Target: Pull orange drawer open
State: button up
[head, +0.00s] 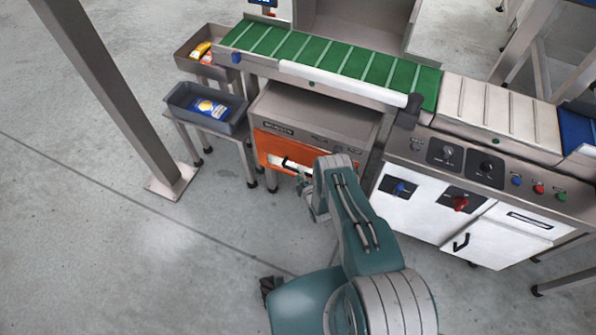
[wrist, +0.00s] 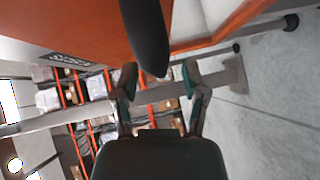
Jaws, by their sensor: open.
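The orange drawer (head: 272,146) is in the cabinet under the green conveyor in the head view. A pale strip and a dark handle (head: 289,163) show on its front. I cannot tell from these views how far out the drawer stands. In the wrist view the orange front (wrist: 95,22) fills the upper left, and the black handle (wrist: 147,35) hangs down from the top edge. My gripper (wrist: 160,76) is open, with the handle's end between or just beyond its fingertips. Contact is unclear. In the head view my gripper (head: 304,183) is at the drawer front, partly hidden by my arm.
A grey bin (head: 233,124) with a blue-and-yellow packet stands on a stand left of the cabinet. A steel post (head: 120,95) rises farther left. A white control cabinet (head: 415,212) with knobs stands to the right. The floor in front and left is clear.

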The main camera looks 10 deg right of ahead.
jog(key=shift+x, duration=0.9)
jog(key=shift+c, duration=0.4)
grip_shut()
jog(key=shift+s, duration=0.1)
